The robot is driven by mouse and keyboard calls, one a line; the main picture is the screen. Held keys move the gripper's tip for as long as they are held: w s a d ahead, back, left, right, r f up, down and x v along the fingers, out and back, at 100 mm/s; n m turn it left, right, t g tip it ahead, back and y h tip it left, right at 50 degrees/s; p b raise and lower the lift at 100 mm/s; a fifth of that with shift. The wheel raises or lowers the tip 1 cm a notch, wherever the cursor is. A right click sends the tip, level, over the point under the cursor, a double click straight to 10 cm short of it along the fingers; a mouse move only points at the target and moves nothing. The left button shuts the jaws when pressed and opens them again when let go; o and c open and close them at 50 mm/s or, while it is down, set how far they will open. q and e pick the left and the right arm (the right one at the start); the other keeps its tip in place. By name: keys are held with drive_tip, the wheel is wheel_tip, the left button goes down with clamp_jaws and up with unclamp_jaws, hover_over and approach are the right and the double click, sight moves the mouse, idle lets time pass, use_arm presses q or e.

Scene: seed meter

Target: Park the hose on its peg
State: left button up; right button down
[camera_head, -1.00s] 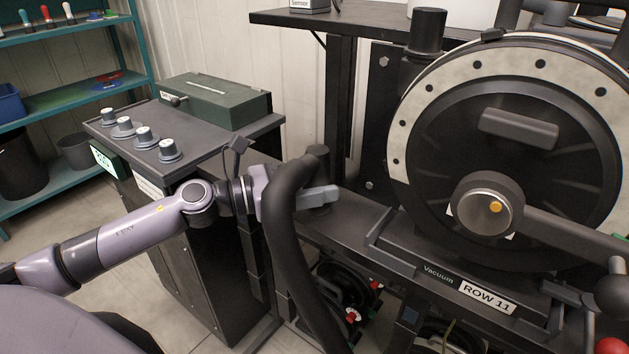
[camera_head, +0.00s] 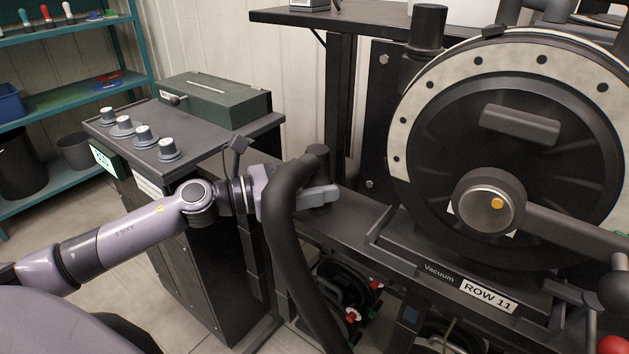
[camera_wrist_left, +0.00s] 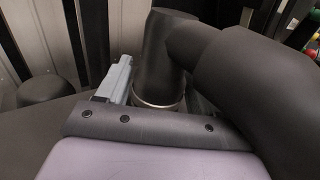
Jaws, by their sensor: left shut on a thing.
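The hose (camera_head: 290,225) is thick, black and bent over at its top, hanging down past the rail of the frame. Its end cuff (camera_head: 317,160) stands upright behind the bend. My left gripper (camera_head: 318,196) is shut on the hose at this cuff, with one grey finger showing to the right. In the left wrist view the cuff (camera_wrist_left: 163,55) ends in a metal ring (camera_wrist_left: 158,100), with a grey finger (camera_wrist_left: 116,80) beside it; the bent hose (camera_wrist_left: 255,85) covers the right side. I cannot make out the peg or whether the cuff sits on it. My right gripper is not in view.
The seed meter (camera_head: 505,130) with its pale ring fills the right, above a "Vacuum ROW 11" label. A black upright stub (camera_head: 428,30) stands at its top left. A bench (camera_head: 225,140) with several knobs and a green box (camera_head: 215,102) lies behind my left arm.

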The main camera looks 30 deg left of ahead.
use_arm(q)
drive_tip(key=shift+f+b, duration=0.35)
drive_tip(key=shift+f, duration=0.05)
drive_tip(key=o, duration=1.3)
drive_tip(key=shift+s+f, duration=0.1)
drive_tip(key=shift+s+a+f, duration=0.1)
drive_tip(key=shift+s+a, duration=0.1)
drive_tip(key=shift+a, duration=0.1)
drive_tip(key=b+v, duration=0.1)
drive_tip(key=v, duration=0.2)
drive_tip(key=shift+s+a+b, duration=0.15)
drive_tip(key=shift+s+b, duration=0.05)
drive_tip(key=shift+b, duration=0.15)
drive_tip(key=shift+r+v, duration=0.1)
drive_tip(key=shift+v, duration=0.6)
drive_tip(key=shift+r+v, duration=0.15)
drive_tip(key=shift+v, duration=0.6)
